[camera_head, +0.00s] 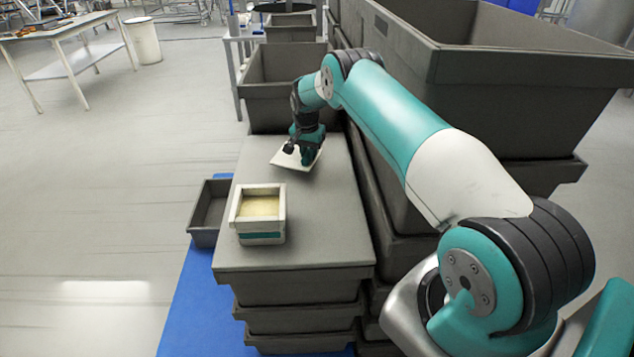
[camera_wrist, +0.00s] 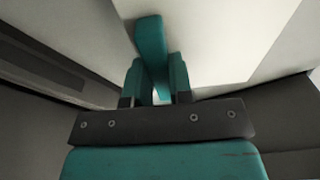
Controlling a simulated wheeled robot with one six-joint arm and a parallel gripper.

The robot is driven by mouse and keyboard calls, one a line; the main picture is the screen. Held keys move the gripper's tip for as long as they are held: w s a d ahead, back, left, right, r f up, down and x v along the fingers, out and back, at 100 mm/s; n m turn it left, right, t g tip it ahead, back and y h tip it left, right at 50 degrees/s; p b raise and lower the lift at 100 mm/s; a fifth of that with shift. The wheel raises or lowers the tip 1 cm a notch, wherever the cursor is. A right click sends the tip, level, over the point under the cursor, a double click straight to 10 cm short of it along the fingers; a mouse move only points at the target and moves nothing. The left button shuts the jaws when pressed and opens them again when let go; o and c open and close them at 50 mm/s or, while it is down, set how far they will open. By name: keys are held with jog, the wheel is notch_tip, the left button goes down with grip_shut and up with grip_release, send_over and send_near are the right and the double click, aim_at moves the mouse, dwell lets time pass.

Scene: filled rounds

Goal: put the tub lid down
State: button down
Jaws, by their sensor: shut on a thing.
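The tub lid (camera_head: 311,160) is a thin, off-white square plate at the far part of the grey stack's top. It also fills much of the wrist view (camera_wrist: 215,45), with a teal grip bar (camera_wrist: 151,45) on it. My gripper (camera_head: 304,148) is above the lid. In the wrist view its two teal fingers (camera_wrist: 154,82) are shut on the bar. I cannot tell whether the lid touches the surface below. The tub (camera_head: 260,238), off-white with a teal band, stands open nearer the front, with pale yellow contents showing.
The grey stack top (camera_head: 320,235) is bare around the tub. A small grey open bin (camera_head: 207,212) is left of it on a blue base (camera_head: 190,310). Large grey crates (camera_head: 480,70) rise at the right, and another crate (camera_head: 285,75) stands behind. A white table (camera_head: 70,35) is far left.

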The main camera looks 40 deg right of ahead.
jog(key=s+a+p, duration=0.2)
jog(key=s, duration=0.2)
jog(key=s+a+p, duration=0.1)
jog(key=s+p, duration=0.1)
jog(key=s, duration=0.2)
jog(key=s+a+p, duration=0.2)
jog(key=s, duration=0.2)
jog(key=shift+a+r, duration=0.1)
jog(key=shift+a, duration=0.25)
jog(key=f+p, duration=0.2)
jog(key=shift+s+a+f, duration=0.1)
jog(key=shift+s+f, duration=0.2)
jog(key=shift+f, duration=0.55)
jog(key=shift+f, duration=0.1)
jog(key=c, duration=1)
grip_release()
